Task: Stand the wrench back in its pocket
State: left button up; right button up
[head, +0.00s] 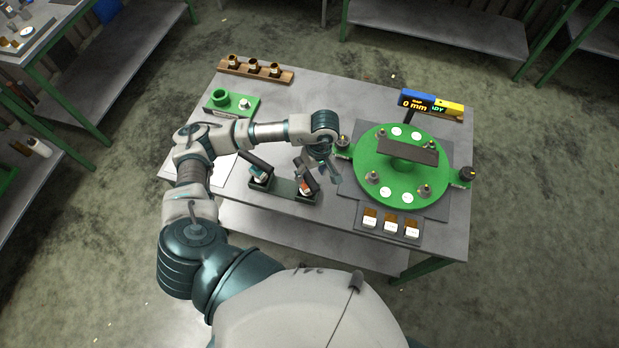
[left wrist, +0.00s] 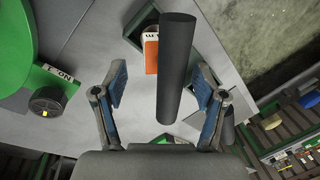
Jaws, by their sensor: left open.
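A two-pocket rack (head: 283,188) stands at the table's near edge. A dark-handled tool with an orange-red label (head: 306,184) leans in its right pocket. A similar tool with a teal label (head: 259,172) leans in the left pocket. I cannot tell for sure which is the wrench. My left gripper (head: 326,172) is open beside the orange-labelled tool. In the left wrist view, that tool's thick dark handle (left wrist: 175,65) appears between the spread fingers (left wrist: 160,88), apart from both, with its orange label (left wrist: 151,55) behind. My right gripper is out of view.
A green round fixture (head: 365,180) with knobs and a dark bar stands to the right, close to my left gripper. White-and-brown blocks (head: 390,225) lie in front of it. A wooden rack (head: 255,70) and green block (head: 232,104) stand at the back left.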

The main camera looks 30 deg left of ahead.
pick_arm(q)
notch_tip(320, 180, up, 8)
jog(key=w, duration=0.1)
jog(key=shift+d+r+b, duration=0.2)
jog(key=shift+d+b, duration=0.2)
jog(key=shift+d, duration=0.05)
jog(key=shift+f, duration=0.1)
